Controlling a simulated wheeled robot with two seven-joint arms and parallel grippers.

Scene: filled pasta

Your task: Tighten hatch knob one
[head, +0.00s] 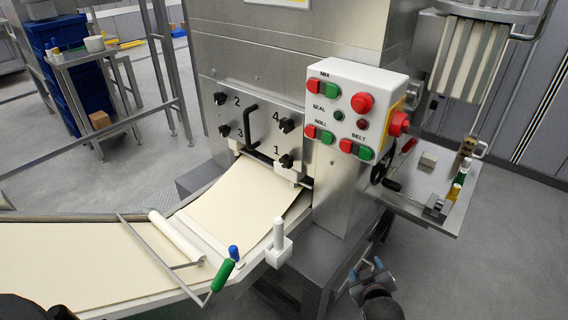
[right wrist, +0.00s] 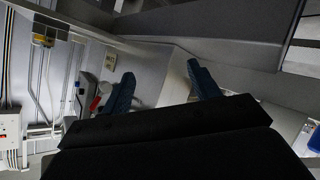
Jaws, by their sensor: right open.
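Hatch knob one (head: 286,161) is a black knob beside the printed 1 at the lower right of the steel hatch plate (head: 258,110). The other black knobs, two (head: 220,98), three (head: 224,130) and four (head: 287,125), sit at the plate's other corners. A black bar handle (head: 250,128) stands between them. My right gripper (head: 366,272) is low at the bottom right of the head view, well below and apart from knob one. In the right wrist view its blue fingers (right wrist: 163,87) are spread with nothing between them. My left gripper's jaws do not show.
A control box (head: 358,110) with red and green buttons juts out right of the hatch. A dough belt (head: 90,265) with a roller (head: 176,238) runs below it to the left. A white post (head: 279,240) stands at the belt's near edge. A side shelf (head: 425,185) holds small items.

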